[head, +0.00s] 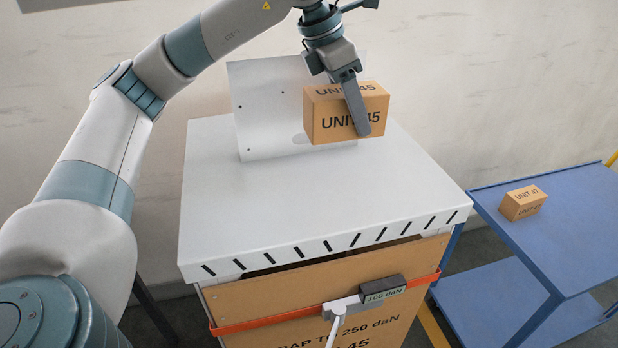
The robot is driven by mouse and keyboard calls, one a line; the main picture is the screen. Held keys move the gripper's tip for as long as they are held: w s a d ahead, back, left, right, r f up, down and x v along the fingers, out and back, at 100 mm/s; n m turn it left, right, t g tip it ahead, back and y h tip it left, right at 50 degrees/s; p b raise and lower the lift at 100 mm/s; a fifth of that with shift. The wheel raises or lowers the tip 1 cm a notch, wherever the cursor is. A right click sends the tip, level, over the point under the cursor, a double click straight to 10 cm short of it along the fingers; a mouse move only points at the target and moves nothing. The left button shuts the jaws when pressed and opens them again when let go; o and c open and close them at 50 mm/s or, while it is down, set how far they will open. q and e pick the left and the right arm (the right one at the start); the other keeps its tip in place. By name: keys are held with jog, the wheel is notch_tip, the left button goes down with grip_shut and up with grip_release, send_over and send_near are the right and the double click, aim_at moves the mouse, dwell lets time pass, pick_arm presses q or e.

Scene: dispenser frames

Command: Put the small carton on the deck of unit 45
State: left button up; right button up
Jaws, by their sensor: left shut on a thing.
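The small carton (325,112) is brown and marked UNIT 45 on its top and front. My left gripper (360,118) is shut on it, with one grey finger lying across its front face. The carton is upright over the back part of a white deck (290,205). I cannot tell whether it touches the deck. The deck tops a unit with a brown front panel (235,300) marked UNIT 45, partly cut off below. My right gripper is not in view.
A white upright plate (262,110) stands at the back of the deck, behind the carton. A blue cart (560,235) at the right bears a carton marked UNIT 47 (520,205). The deck's front is clear.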

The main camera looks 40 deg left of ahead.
pick_arm(q)
jog(key=s+f+b, duration=0.1)
jog(key=s, duration=0.1)
jog(key=s+a+f+b, duration=0.1)
jog(key=s+f, duration=0.1)
jog(key=s, duration=0.1)
jog(key=s+a+f+b, duration=0.1)
jog(key=s+f, duration=0.1)
jog(key=s, duration=0.1)
jog(key=shift+s+a, duration=0.15)
jog(key=shift+a, duration=0.1)
jog(key=shift+s+f, duration=0.15)
jog(key=shift+s, duration=0.15)
jog(key=shift+a+f+b, duration=0.1)
jog(key=shift+f+b, duration=0.75)
jog(key=shift+f, duration=0.75)
jog(key=shift+w+f, duration=0.1)
jog(key=shift+f, duration=0.3)
jog(key=o, duration=1.4)
jog(key=shift+f, duration=0.1)
